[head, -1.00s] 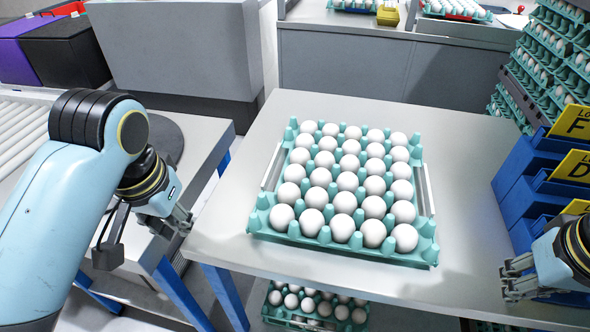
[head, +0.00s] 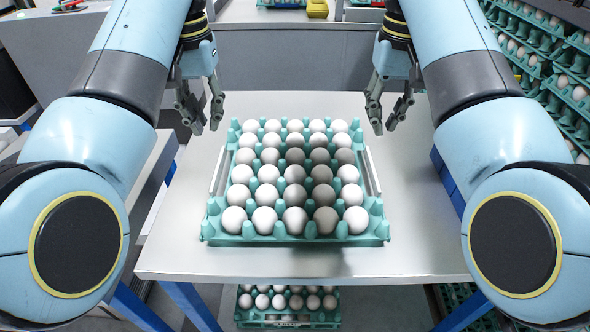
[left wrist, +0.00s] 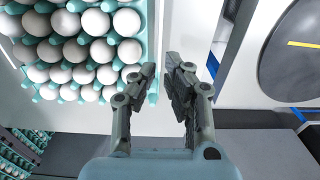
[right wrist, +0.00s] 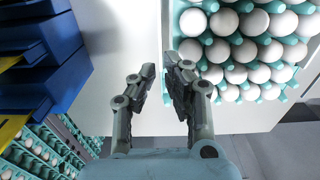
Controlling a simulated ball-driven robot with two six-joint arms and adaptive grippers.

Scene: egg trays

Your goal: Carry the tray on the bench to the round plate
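The turquoise egg tray (head: 222,236) lies flat on the grey bench (head: 400,240), filled with rows of white eggs and with a white bar along its left and right sides. My left gripper (head: 203,117) is open and empty above the tray's far left corner; the tray edge shows beside its fingers (left wrist: 159,70) in the left wrist view. My right gripper (head: 389,117) is open and empty above the far right corner, with the tray left of it. The dark round plate (left wrist: 300,70) shows in the left wrist view; my left arm hides it in the head view.
Another egg tray (head: 285,319) sits below the bench's front edge. Blue bins (right wrist: 30,50) stand beside the bench on the right. Stacked egg trays (head: 566,95) rise at the far right. A grey counter (head: 290,58) lies behind; bare bench surrounds the tray.

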